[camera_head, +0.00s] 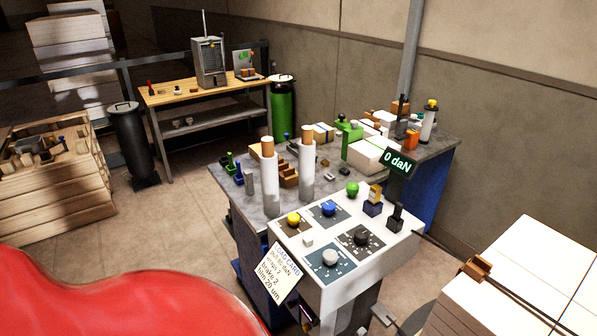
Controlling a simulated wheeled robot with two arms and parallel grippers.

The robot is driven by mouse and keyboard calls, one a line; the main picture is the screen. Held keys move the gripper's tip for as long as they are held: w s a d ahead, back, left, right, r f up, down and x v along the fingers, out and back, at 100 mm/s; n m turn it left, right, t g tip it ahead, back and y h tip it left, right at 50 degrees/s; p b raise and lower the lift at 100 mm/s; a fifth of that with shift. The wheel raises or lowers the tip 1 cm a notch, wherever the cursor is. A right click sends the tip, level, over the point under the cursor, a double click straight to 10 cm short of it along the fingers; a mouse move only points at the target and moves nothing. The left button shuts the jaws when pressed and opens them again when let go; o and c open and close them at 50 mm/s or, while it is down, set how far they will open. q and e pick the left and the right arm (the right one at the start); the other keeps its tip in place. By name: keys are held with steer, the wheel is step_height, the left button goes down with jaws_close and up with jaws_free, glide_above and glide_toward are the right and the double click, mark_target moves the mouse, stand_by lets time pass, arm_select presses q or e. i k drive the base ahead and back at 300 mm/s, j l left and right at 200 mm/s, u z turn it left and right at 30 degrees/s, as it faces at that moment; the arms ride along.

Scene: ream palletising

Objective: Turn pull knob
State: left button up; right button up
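A white control panel (348,285) stands right of centre, its sloped top carrying a yellow knob (293,219), a blue knob (328,208), a black knob (361,237) and a pale grey knob (330,257). Each knob sits on its own marked dial plate. The plate lettering is too small to read, so I cannot tell which is the pull knob. A sign (397,162) above the panel reads 0 daN. A load card (279,273) at its front left lists pull, wraps, brake and film 20 um. I cannot make out either gripper.
A grey table (226,184) with rolls, tools and white packs stands behind the panel. A white stack (530,262) is close on the right. A wooden crate (55,205) and black bin (131,142) are at left. Open floor (170,225) lies left of the table.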

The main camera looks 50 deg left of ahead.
mark_target(361, 236)
steer(key=u, duration=1.15)
